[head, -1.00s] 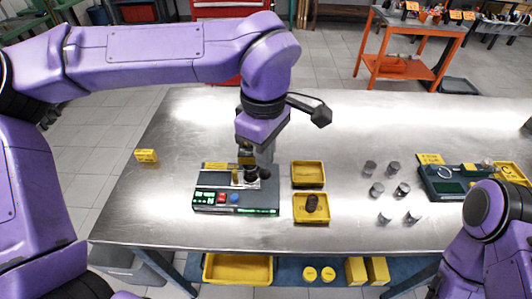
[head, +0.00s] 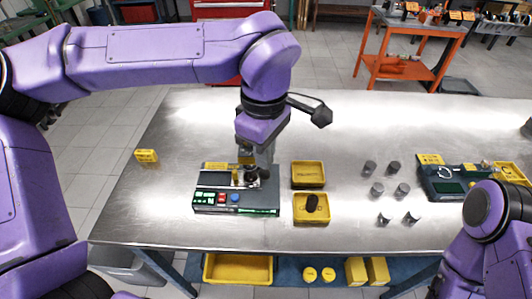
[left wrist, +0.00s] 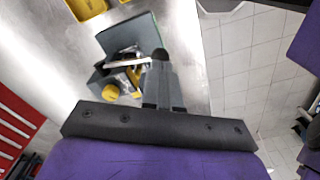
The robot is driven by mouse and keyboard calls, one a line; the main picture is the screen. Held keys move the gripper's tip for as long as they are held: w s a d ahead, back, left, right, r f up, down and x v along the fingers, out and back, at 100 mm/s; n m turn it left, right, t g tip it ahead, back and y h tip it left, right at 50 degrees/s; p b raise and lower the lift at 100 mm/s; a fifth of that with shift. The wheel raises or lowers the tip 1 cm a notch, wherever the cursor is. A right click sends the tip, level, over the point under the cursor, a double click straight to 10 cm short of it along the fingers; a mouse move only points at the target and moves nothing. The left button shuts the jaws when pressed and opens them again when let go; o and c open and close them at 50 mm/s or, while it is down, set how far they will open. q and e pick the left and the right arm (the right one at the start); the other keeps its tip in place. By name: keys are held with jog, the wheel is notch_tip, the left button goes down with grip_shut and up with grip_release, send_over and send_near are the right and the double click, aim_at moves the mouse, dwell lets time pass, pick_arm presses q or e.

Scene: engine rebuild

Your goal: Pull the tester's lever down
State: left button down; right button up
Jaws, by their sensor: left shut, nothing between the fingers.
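The tester (head: 207,209), a dark grey-green box with green, red and blue buttons and a lit green strip, sits on the left half of the metal table. My left gripper (head: 255,174) is shut and empty, pointing down over the tester's right rear part. In the left wrist view its closed fingers (left wrist: 162,78) reach beside the tester (left wrist: 132,33). A black rounded knob (left wrist: 160,55) shows at their tips; I cannot tell whether they touch it. The lever is largely hidden by my gripper in the head view. My right gripper is out of view; only its arm shows.
Several metal cylinders (head: 377,190) stand further right, before another device (head: 443,187). A yellow block (head: 147,155) lies at left. The back of the table is clear.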

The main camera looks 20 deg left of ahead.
aim_at(264, 172)
pick_arm(q)
jog(key=shift+f, duration=0.1)
dwell(0.3)
jog(key=shift+f+b, duration=0.35)
jog(key=shift+f, duration=1.15)
jog(key=shift+s+f, duration=0.25)
jog(key=shift+f, duration=0.5)
jog(key=shift+s+d+f+b, duration=0.1)
jog(key=shift+f+b, duration=0.35)
jog(key=shift+f, duration=0.45)
jog(key=shift+f, duration=0.4)
